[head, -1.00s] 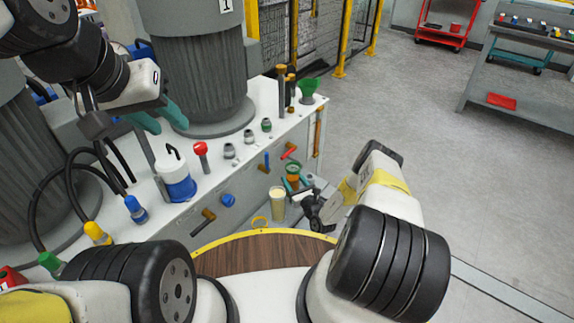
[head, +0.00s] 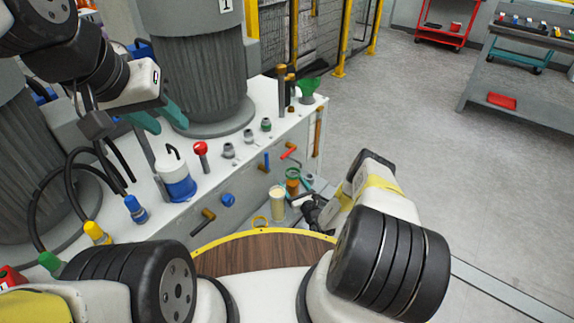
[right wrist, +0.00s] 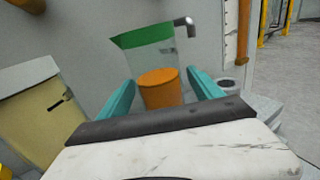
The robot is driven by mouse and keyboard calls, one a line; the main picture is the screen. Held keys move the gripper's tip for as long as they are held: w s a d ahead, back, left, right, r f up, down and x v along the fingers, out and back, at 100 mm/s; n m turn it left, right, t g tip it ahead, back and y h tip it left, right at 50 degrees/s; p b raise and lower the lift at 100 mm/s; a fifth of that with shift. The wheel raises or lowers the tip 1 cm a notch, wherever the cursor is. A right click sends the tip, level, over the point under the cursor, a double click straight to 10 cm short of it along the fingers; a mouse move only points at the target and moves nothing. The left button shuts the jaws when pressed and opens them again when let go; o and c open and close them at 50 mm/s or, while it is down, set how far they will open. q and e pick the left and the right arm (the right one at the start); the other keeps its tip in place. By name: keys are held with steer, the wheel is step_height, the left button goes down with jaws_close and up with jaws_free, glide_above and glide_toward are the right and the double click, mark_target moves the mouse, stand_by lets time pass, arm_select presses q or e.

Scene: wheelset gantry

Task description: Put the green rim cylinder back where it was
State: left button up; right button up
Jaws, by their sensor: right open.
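The green rim cylinder (head: 292,182) is a clear vessel with a green rim and orange contents, low in front of the white bench side. In the right wrist view the green rim cylinder (right wrist: 137,60) looks tilted, with its orange part between the teal fingers. My right gripper (right wrist: 160,88) is open, its fingers on either side with no clear grip. In the head view the fingers are small and partly hidden by the right arm, and the cylinder's base is hidden. My left gripper (head: 158,118) is open and empty above the bench top, near the grey column.
A cream-filled cylinder (head: 277,204) stands just left of the green rim cylinder. The white bench (head: 245,165) carries a blue-and-white bottle (head: 175,180), a red knob (head: 201,150), a green funnel (head: 307,88) and small fittings. Handles stick out of its side.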

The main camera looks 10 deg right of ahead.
steer(key=v, duration=1.2)
steer(key=w+a+r+n+g+y, duration=0.25)
steer(key=r+n+y, duration=0.2)
steer(key=r, duration=0.55)
steer(key=w+a+r+n+g+y, duration=0.25)
steer(key=r+n+y, duration=0.2)
steer(key=r, duration=0.45)
steer(key=s+a+r+n+g, duration=0.3)
steer(key=r+n+g, duration=0.2)
steer(key=r, duration=0.4)
steer(key=s+a+r+n+g, duration=0.35)
steer(key=r+n, duration=0.25)
steer(key=r, duration=0.3)
steer(key=s+r+n+g+h, duration=0.4)
steer(key=s+r+n+h, duration=0.3)
steer(key=s+r, duration=0.6)
steer(key=s+d+r+n+t+h, duration=0.5)
steer(key=s+d+r, duration=0.3)
steer(key=s, duration=0.3)
steer(key=shift+r+n+t, duration=0.3)
steer(key=shift+n+t, duration=0.2)
steer(key=shift+t, duration=0.25)
